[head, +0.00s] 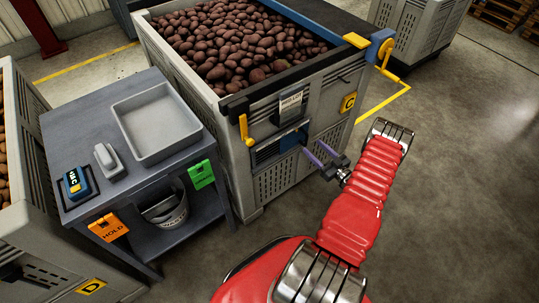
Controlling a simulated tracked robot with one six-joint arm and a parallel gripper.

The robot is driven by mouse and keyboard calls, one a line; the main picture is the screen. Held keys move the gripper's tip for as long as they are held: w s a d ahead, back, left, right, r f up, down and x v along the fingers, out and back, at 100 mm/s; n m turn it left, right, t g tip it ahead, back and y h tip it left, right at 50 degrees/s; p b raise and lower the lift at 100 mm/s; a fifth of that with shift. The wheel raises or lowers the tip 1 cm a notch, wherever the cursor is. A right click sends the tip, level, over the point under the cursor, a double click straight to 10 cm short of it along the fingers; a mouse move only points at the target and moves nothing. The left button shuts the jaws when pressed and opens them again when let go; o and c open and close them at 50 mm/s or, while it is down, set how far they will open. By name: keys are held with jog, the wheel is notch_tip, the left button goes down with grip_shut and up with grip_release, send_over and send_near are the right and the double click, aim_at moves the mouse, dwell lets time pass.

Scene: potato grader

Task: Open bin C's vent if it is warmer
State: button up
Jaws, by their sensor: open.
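Bin C (327,128) is a large grey slatted crate of dark potatoes with a yellow C plate (348,103). Low on its front is a blue and dark slotted panel (268,152), which looks like the vent; my view does not show clearly how far it is open. My gripper (313,149), with purple fingers, is open and empty at the right end of this panel, close to the bin front. I cannot tell if it touches. A blue handheld meter (76,184) with a display lies on the table at left; its reading is too small to read surely.
The grey table (85,125) holds a grey tray (157,122) and a pale device (109,160). Orange HOLD (108,227) and green (201,174) tags hang at its front; a bucket (166,211) sits below. Bin D (60,240) stands left. Floor at right is clear.

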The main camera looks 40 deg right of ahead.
jog(key=shift+s, duration=1.4)
jog(key=s, duration=1.4)
jog(key=shift+d, duration=0.25)
